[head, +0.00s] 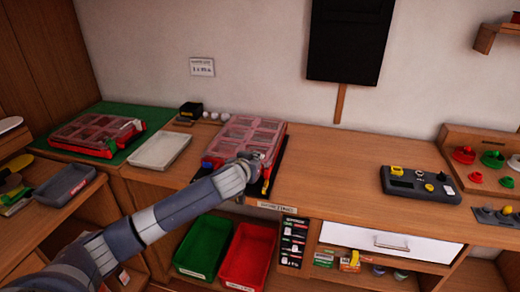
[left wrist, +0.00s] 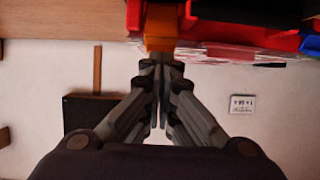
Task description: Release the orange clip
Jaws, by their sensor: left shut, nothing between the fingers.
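A compartment box (head: 252,132) with a clear pinkish lid and red edges lies on the wooden bench. The orange clip (left wrist: 160,28) is at the top middle of the left wrist view, between red parts (left wrist: 243,14) of the box. My left gripper (head: 256,163) is at the front right corner of the box in the head view and partly hides it. In the left wrist view its fingers (left wrist: 161,66) are together and empty, with their tips just below the clip. I cannot tell whether they touch it. My right gripper is not in view.
A similar box (head: 97,134) lies on a green mat at left, beside a pale tray (head: 159,151). A green bin (head: 203,246) and a red bin (head: 249,256) sit below the bench. A dark control box (head: 420,185) stands at right. The bench between is clear.

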